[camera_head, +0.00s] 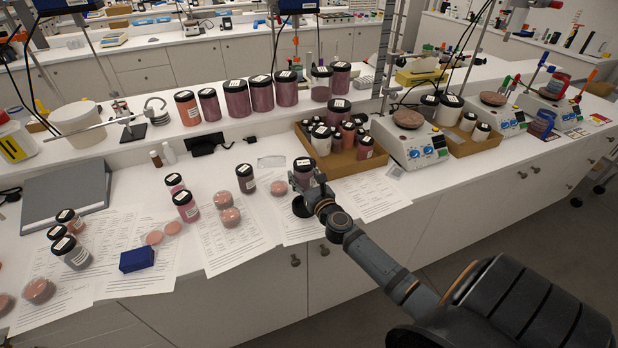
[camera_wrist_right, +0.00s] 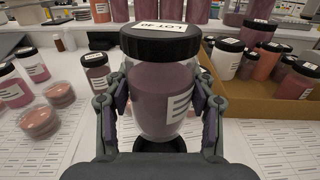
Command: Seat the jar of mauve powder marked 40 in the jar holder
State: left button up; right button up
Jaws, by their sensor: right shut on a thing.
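My right gripper (camera_head: 308,184) is shut on a jar of mauve powder (camera_head: 302,167) with a black lid. In the right wrist view the fingers grip both sides of this jar (camera_wrist_right: 162,95), and its lid label reads LOT 40. The jar is upright. A round black piece, seemingly the jar holder (camera_head: 301,207), is on the bench at the gripper, partly hidden by it. In the wrist view the holder (camera_wrist_right: 160,146) shows just below the jar's base; I cannot tell the exact gap between them. My left gripper is not in view.
A cardboard box of jars (camera_head: 342,162) stands close on the right, beside a hotplate stirrer (camera_head: 410,143). Other mauve jars (camera_head: 246,178) and petri dishes (camera_head: 230,217) stand on the left among paper sheets. A row of large jars (camera_head: 237,99) lines the raised shelf behind.

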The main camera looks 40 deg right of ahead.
jog(key=shift+r, duration=0.1)
jog(key=shift+s+f+b, duration=0.1)
jog(key=shift+f+b, duration=0.45)
jog(key=shift+f, duration=0.1)
notch_tip(320, 180, down, 5)
jog(key=b, duration=0.4)
jog(key=shift+r, duration=0.15)
pick_arm(q)
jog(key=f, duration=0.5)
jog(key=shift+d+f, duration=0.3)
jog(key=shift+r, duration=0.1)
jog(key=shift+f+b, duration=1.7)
jog(key=shift+b, duration=0.1)
pick_arm(e)
jog(key=shift+f, duration=1.75)
jog(key=o, duration=1.3)
jog(key=shift+o, duration=0.2)
